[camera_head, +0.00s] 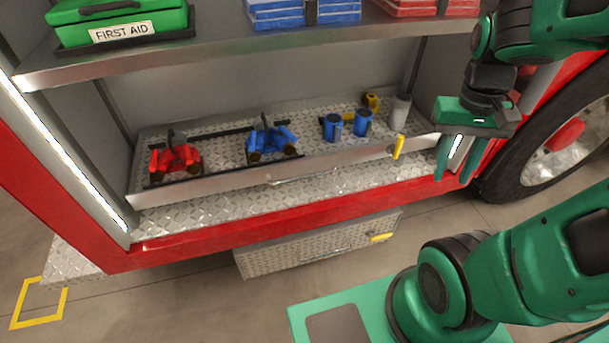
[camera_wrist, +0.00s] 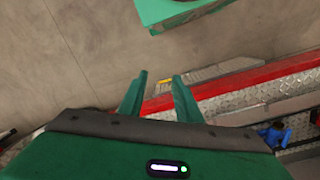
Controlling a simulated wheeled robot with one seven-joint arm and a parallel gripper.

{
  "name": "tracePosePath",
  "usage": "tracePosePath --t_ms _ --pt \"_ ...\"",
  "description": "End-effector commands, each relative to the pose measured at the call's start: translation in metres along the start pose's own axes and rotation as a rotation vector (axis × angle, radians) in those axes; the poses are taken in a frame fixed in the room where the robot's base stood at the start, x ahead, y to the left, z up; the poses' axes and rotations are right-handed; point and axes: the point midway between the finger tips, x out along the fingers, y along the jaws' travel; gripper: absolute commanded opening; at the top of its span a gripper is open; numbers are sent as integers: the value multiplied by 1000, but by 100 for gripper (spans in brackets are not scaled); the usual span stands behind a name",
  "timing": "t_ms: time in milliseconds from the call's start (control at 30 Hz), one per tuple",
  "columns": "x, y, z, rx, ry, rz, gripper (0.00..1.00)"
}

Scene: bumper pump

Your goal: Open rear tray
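A diamond-plate tray (camera_head: 225,183) with a metal front rim sits inside the truck compartment, with a yellow handle (camera_head: 398,147) at its right front. Below the red sill, a second diamond-plate panel (camera_head: 300,254) has its own yellow handle (camera_head: 381,238). I cannot tell from the frames which is the rear tray. My gripper (camera_head: 453,178) is to the right of the upper handle, pointing down, apart from both handles. In the wrist view its fingers (camera_wrist: 160,76) are spread with nothing between them.
The tray carries a red tool (camera_head: 174,158), a blue tool (camera_head: 270,140), blue cylinders (camera_head: 362,122) and a grey cylinder (camera_head: 400,112). A shelf (camera_head: 220,62) with a green first aid case (camera_head: 118,22) is above. A wheel (camera_head: 550,155) stands right. Floor in front is partly clear.

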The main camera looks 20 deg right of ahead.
Motion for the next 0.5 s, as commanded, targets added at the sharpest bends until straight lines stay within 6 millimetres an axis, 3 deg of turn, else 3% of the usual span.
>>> tracePosePath --t_ms 200,500 --pt "23 -32 -42 -92 -30 142 31" --pt "61 -86 -86 -225 -9 362 31"
